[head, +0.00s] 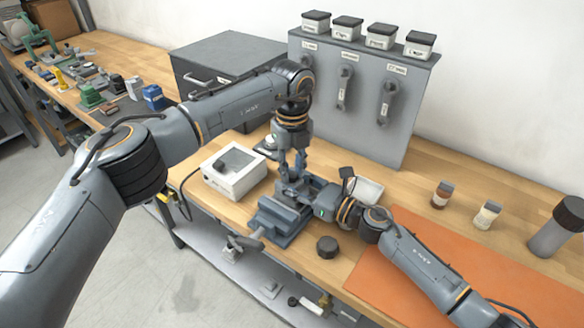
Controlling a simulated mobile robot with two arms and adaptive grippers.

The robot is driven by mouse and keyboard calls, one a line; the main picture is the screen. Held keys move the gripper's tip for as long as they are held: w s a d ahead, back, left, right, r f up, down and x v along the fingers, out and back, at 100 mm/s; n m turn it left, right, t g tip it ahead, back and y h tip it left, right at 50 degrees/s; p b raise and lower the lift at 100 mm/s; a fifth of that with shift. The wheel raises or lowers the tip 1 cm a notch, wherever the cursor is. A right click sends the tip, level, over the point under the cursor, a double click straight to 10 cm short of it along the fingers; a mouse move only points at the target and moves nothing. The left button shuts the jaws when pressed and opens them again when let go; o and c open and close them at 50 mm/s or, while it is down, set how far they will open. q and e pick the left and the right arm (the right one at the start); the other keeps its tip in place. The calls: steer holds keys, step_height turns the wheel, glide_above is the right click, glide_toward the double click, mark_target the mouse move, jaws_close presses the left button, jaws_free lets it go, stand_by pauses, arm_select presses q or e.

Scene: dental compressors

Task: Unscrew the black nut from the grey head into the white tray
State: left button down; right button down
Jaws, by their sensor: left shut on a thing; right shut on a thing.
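The grey head (293,187) sits at the blue-grey vise (275,218) in the middle of the bench, largely covered by my grippers. My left gripper (291,170) points straight down over it, its fingers closed at the top of the head. The black nut appears to be between these fingers, but it is too small and covered to make out clearly. My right gripper (309,189) reaches in from the right, low, and is closed at the side of the head. The white tray (369,189) lies just behind my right gripper, partly hidden by it.
A white box with a grey top (234,174) stands left of the vise. A dark round puck (327,246) lies in front. A grey panel (355,100) and a dark cabinet (225,65) stand behind. Small jars (486,214) and an orange mat (420,250) are at the right.

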arm_select(q)
steer(key=n, duration=0.4)
steer(key=shift+n, duration=0.3)
steer(key=n, duration=0.5)
steer(key=shift+n, duration=0.3)
steer(key=c, duration=1.1)
jaws_free()
steer(key=shift+c, duration=0.2)
steer(key=shift+r, duration=0.1)
